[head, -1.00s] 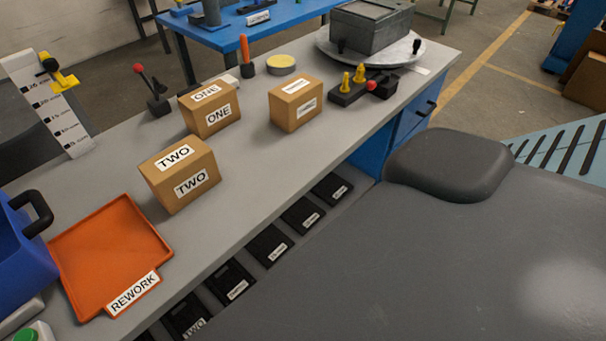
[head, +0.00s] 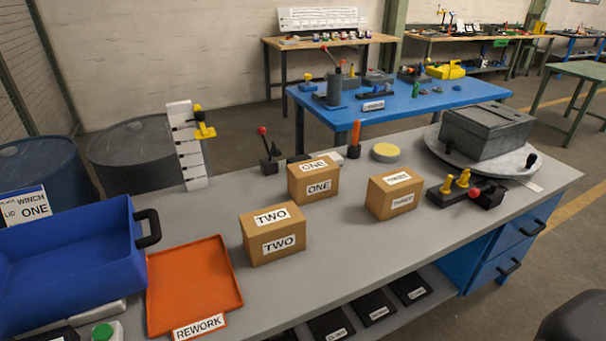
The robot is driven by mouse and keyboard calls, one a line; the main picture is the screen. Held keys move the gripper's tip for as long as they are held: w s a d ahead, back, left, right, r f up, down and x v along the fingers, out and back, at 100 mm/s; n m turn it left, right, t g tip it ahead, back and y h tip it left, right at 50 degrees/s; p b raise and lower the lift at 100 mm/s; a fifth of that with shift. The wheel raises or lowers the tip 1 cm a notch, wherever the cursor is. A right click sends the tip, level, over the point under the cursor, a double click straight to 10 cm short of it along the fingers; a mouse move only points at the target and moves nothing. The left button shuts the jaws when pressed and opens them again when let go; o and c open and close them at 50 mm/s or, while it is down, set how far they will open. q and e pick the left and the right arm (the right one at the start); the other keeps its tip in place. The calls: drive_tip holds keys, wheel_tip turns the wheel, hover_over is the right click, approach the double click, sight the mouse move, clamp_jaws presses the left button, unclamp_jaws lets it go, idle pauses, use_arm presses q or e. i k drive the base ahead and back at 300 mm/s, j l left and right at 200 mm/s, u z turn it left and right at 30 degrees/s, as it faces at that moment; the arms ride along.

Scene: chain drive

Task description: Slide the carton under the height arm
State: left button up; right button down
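Three brown cartons stand on the grey bench. The carton labelled ONE (head: 299,187) is at the back, the carton labelled TWO (head: 259,256) is nearer the front, and a third carton (head: 380,204), whose label looks like THREE, is to the right. Neither of my grippers shows in the head view.
A blue bin (head: 65,255) and an orange REWORK tray (head: 205,265) fill the left end. A lever with a red knob (head: 268,158) stands between the scale and carton ONE. A turntable with a grey box (head: 485,130) is at the right. The bench between scale and carton TWO looks clear.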

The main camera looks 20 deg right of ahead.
sight(316, 179)
drive_tip(key=l+u, duration=0.3)
drive_tip(key=u, duration=0.2)
drive_tip(key=l+u, duration=0.3)
drive_tip(key=u, duration=0.15)
drive_tip(key=k+l+u, duration=0.1)
drive_tip(key=l, duration=0.2)
drive_tip(key=k+l+u, duration=0.15)
drive_tip(key=l+u, duration=0.1)
drive_tip(key=l, duration=0.3)
drive_tip(key=k+l, duration=0.2)
drive_tip(key=l, duration=0.25)
drive_tip(key=k+l+u, duration=0.1)
drive_tip(key=k+l, duration=0.15)
drive_tip(key=l, duration=0.15)
